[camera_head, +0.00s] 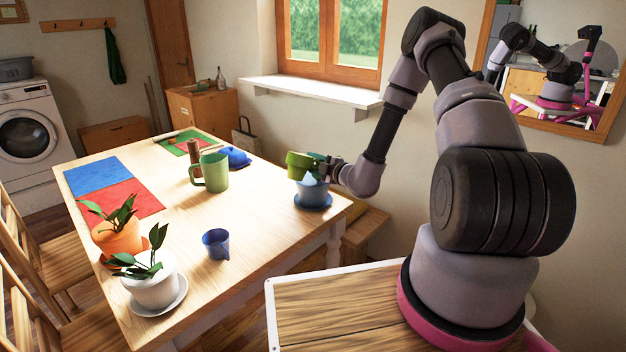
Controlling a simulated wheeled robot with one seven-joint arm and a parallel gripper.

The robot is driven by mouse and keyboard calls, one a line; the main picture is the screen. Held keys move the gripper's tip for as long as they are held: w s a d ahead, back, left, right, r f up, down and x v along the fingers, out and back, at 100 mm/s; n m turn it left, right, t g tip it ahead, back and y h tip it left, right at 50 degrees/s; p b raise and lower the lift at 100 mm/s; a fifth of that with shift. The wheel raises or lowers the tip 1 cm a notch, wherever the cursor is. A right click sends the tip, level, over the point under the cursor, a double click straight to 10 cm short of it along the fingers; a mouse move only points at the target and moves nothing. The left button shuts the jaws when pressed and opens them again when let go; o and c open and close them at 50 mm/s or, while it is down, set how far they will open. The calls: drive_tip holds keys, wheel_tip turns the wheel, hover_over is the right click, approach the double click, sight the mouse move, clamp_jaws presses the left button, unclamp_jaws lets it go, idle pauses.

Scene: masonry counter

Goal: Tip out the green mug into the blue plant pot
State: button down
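The green mug (299,165) is in my gripper (318,166), held tilted just above the blue plant pot (312,192). The fingers are small and partly hidden, but they appear closed on the mug's right side. A pale blue shape (308,179) shows between the mug and the pot's rim; I cannot tell whether it is poured contents or a heap in the pot. The pot stands upright on a blue saucer (313,203) at the table's right edge. The inside of the mug is hidden.
A larger light green jug (214,172), a brown bottle (194,160) and a blue lidded dish (236,157) stand left of the pot. A blue mug (216,243) and two potted plants, orange (119,240) and white (154,287), are nearer. The table's middle is clear.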

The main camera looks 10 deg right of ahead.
drive_tip(key=shift+w+d+r+m+g, duration=0.1)
drive_tip(key=shift+w+d+r+m, duration=0.15)
drive_tip(key=shift+r, duration=0.2)
drive_tip(key=shift+w+d+r+m+g, duration=0.15)
drive_tip(key=shift+r+m, duration=0.15)
drive_tip(key=shift+r, duration=0.15)
drive_tip(key=shift+w+d+r+m+g, duration=0.15)
drive_tip(key=shift+d+r+m, duration=0.1)
drive_tip(key=shift+r, duration=0.2)
drive_tip(key=shift+w+r, duration=0.1)
drive_tip(key=shift+r, duration=0.05)
drive_tip(key=shift+w+d+m, duration=0.1)
drive_tip(key=shift+d+m, duration=0.05)
drive_tip(key=shift+m, duration=0.75)
drive_tip(key=shift+f+m+g+y, duration=0.3)
drive_tip(key=shift+f+m+g, duration=0.2)
drive_tip(key=shift+f+m, duration=0.1)
drive_tip(key=shift+r+m+g+y+p, duration=0.25)
drive_tip(key=shift+m+p, duration=0.2)
drive_tip(key=shift+m, duration=0.3)
drive_tip(key=shift+r+m+g+y+p, duration=0.15)
drive_tip(key=shift+m+g+p, duration=0.25)
drive_tip(key=shift+m, duration=0.35)
idle(3.5)
